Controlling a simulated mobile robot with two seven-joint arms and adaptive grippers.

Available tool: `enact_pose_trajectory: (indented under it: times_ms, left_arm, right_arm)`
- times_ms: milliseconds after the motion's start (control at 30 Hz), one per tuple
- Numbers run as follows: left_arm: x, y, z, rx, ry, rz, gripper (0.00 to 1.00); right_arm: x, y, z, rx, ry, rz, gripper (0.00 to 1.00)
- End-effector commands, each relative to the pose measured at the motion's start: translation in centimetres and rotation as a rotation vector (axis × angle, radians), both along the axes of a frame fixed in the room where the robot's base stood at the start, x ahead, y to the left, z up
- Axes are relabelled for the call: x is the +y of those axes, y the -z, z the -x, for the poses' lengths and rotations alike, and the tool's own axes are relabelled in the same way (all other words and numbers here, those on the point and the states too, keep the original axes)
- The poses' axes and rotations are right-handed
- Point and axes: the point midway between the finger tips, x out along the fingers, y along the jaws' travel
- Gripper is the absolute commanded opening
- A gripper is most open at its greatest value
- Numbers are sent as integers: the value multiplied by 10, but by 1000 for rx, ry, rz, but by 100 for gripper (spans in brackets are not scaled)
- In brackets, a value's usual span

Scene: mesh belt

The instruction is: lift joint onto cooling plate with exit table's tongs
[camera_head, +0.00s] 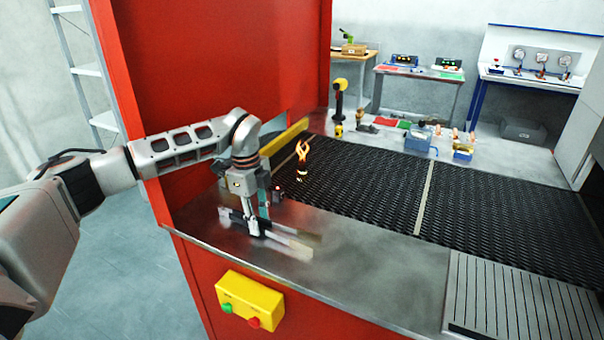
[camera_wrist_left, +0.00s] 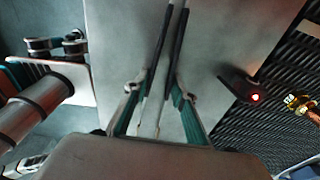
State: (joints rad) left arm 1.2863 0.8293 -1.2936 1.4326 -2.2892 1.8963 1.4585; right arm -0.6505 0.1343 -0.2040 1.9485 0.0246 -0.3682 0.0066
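My left gripper (camera_head: 258,228) points down over the steel exit table (camera_head: 345,275), its fingers closed in around the tongs (camera_head: 290,243). The tongs are long, with two arms; in the left wrist view the two dark arms (camera_wrist_left: 172,60) run between my fingertips (camera_wrist_left: 158,88). I cannot tell whether they touch the table. A small glowing brass joint (camera_head: 301,174) sits on the dark mesh belt (camera_head: 375,180), with a flame shape above it. The joint also shows at the right of the wrist view (camera_wrist_left: 298,104). The ribbed cooling plate (camera_head: 510,300) is at the front right. My right gripper is out of view.
A small dark device with a red light (camera_head: 277,194) stands at the belt's near left corner. A red furnace housing (camera_head: 220,70) rises behind my arm. A yellow button box (camera_head: 249,299) is on the front panel. Tools and small trays (camera_head: 418,139) line the belt's far side.

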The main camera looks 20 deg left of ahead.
Motion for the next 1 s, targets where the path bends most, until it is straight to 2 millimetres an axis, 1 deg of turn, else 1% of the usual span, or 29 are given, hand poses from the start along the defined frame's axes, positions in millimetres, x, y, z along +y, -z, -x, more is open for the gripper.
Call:
enact_pose_trajectory:
  times_ms: [167, 233, 433, 567, 1000]
  left_arm:
    - [0, -2, 0, -1, 0, 0, 24]
    - [0, -9, -1, -2, 0, 0, 24]
    - [0, -36, 0, -2, 1, 0, 24]
    - [0, -51, -1, -4, 1, 0, 24]
    - [0, -110, -1, -3, 0, 0, 24]
  right_arm:
    - [-2, 0, 0, 1, 3, 3, 40]
    - [-3, -4, 0, 3, 3, 4, 40]
    - [-3, -20, 1, 6, 3, 4, 40]
    - [-3, -17, 0, 2, 4, 3, 40]
    - [-1, -16, 1, 4, 0, 1, 40]
